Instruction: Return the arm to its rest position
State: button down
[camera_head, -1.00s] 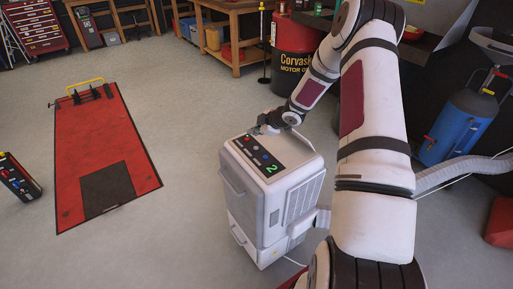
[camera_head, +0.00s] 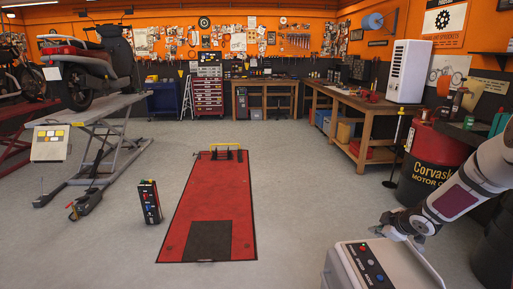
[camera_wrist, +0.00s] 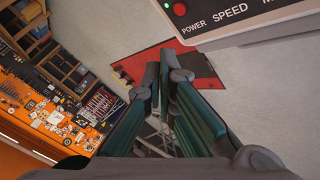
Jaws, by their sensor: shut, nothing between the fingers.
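My arm (camera_head: 462,192) reaches in from the right edge in the head view. My gripper (camera_head: 385,228) is over the far edge of a white cabinet's control panel (camera_head: 372,263); I cannot tell whether it touches. In the wrist view my gripper (camera_wrist: 158,65) is shut, its two teal fingers together at the tips with nothing between them. The control panel shows at the wrist view's upper right, with a red button (camera_wrist: 179,9) and the words POWER and SPEED. The fingertips appear beside the panel, over the floor and red lift platform (camera_wrist: 185,68).
A red floor lift (camera_head: 205,205) lies flat mid-floor, with a small control box (camera_head: 149,202) to its left. A raised lift (camera_head: 95,135) bears a scooter (camera_head: 90,65). A red drum (camera_head: 436,165) stands near my arm. Grey floor between is clear.

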jog(key=s+a+r+m+g+h, duration=0.1)
jog(key=s+a+r+m, duration=0.15)
jog(key=s+r, duration=0.4)
jog(key=s+a+r+m+h, duration=0.1)
jog(key=s+a+r+h, duration=0.15)
jog(key=r, duration=0.65)
jog(key=s+a+r+m+g+h, duration=0.1)
jog(key=s+a+r+m, duration=0.1)
jog(key=s+a+r, duration=0.45)
jog(key=s+a+r+m+y, duration=0.1)
jog(key=s+a, duration=0.3)
jog(key=s, duration=0.4)
jog(key=s+a+r+m+y, duration=0.1)
jog(key=s+a+r+m, duration=0.1)
jog(key=s, duration=0.5)
jog(key=s+a+r+m+g+y, duration=0.1)
jog(key=s+a+r+m+y, duration=0.1)
jog(key=s+a, duration=0.3)
jog(key=s, duration=0.3)
jog(key=shift+s+a+r, duration=0.15)
jog(key=shift+s+a, duration=0.2)
